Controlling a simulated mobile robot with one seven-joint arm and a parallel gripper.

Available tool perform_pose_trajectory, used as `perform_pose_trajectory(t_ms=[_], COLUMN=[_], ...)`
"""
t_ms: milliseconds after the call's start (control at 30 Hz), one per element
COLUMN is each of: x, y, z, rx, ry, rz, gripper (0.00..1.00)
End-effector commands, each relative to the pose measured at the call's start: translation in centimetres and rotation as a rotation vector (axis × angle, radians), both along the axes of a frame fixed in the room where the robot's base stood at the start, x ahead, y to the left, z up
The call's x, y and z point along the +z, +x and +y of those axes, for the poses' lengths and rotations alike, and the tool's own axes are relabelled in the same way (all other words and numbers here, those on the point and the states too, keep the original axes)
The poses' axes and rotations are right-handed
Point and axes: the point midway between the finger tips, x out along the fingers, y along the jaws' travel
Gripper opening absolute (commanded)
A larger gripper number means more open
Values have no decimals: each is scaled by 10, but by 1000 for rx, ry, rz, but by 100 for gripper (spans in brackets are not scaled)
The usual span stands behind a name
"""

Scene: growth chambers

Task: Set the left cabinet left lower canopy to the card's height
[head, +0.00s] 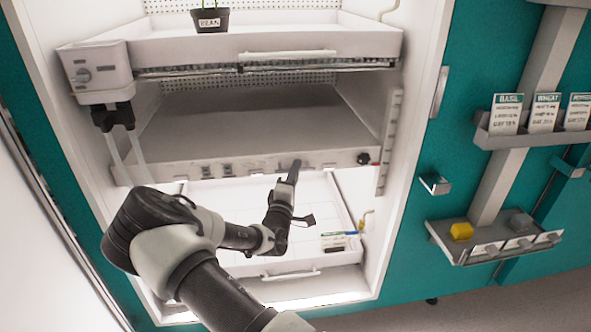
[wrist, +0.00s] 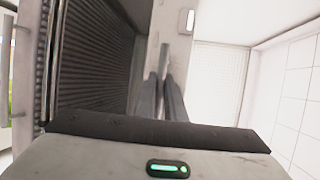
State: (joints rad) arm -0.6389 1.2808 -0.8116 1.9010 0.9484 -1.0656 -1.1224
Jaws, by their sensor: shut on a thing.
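The lower canopy (head: 240,168) is a wide grey panel with a pale front rail, level between the upper and lower trays of the open cabinet. My gripper (head: 293,175) is at the right-middle of that rail. In the wrist view, my fingers (wrist: 163,95) are close together on a small grey tab (wrist: 164,60) at the pale rail (wrist: 172,40). The fingers partly hide the tab. A dark and red knob (head: 364,158) sits at the rail's right end, beside an upright strip with marks (head: 390,140). A small card (head: 334,241) lies in the lower tray; its text is unreadable.
The upper tray (head: 270,45) holds a labelled black pot (head: 210,19). The lower tray (head: 290,258) is below my gripper. Cards headed basil (head: 507,113) and wheat (head: 544,112) stand in a rack right. A lower shelf (head: 490,242) holds a yellow block (head: 461,231).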

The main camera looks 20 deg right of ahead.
Motion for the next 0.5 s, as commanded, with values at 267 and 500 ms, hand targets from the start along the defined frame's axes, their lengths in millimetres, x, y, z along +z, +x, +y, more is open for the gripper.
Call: perform_pose_trajectory(t_ms=[267, 500], x=[1, 1], y=[0, 0], z=[0, 0], rx=[0, 1], ry=[0, -1], rz=[-2, -3], gripper=[0, 18])
